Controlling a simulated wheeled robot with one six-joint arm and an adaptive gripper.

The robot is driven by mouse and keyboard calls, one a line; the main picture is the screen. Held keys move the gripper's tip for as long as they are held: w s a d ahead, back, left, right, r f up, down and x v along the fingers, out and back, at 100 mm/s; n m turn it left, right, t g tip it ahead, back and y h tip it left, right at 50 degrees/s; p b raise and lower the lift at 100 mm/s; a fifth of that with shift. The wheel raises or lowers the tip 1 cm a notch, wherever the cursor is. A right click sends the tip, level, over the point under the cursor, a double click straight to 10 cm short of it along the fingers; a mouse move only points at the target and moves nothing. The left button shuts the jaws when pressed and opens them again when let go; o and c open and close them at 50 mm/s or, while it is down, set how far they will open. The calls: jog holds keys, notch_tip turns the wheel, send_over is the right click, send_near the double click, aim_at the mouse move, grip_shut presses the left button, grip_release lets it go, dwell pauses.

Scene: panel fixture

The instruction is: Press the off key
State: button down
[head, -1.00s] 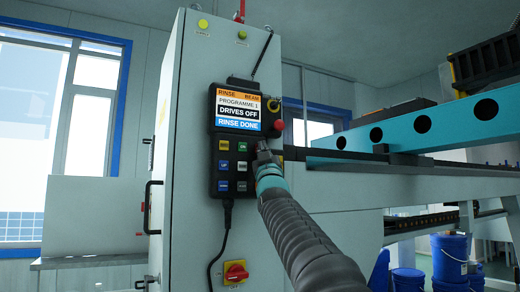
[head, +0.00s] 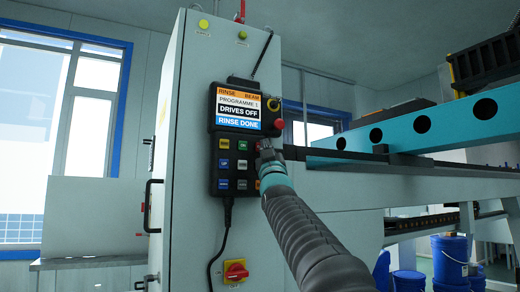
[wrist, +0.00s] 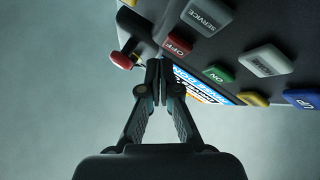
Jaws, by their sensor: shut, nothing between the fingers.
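The control pendant (head: 213,150) hangs on the grey cabinet, with a screen (head: 238,109) reading "DRIVES OFF" and "RINSE DONE". The red off key (wrist: 178,46) shows clearly in the wrist view, beside the grey SERVICE key (wrist: 207,15) and the green ON key (wrist: 217,75). In the head view it is mostly hidden by my gripper (head: 264,147), at the pendant's right edge. My gripper's fingers are closed together and empty. In the wrist view the fingertips (wrist: 157,68) are just to the lower left of the off key; I cannot tell whether they touch the pendant.
A red mushroom button (head: 279,125) juts from the pendant's right side, close to the fingers, and shows in the wrist view (wrist: 122,60). A red rotary switch (head: 236,271) is lower on the cabinet. A teal beam (head: 420,126) extends at the right.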

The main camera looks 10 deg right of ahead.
jog(key=s+b, duration=0.1)
jog(key=s+d+b, duration=0.1)
jog(key=s, duration=0.1)
jog(key=s+b, duration=0.1)
jog(key=shift+s+d, duration=0.3)
jog(key=shift+s, duration=0.05)
dwell(0.8)
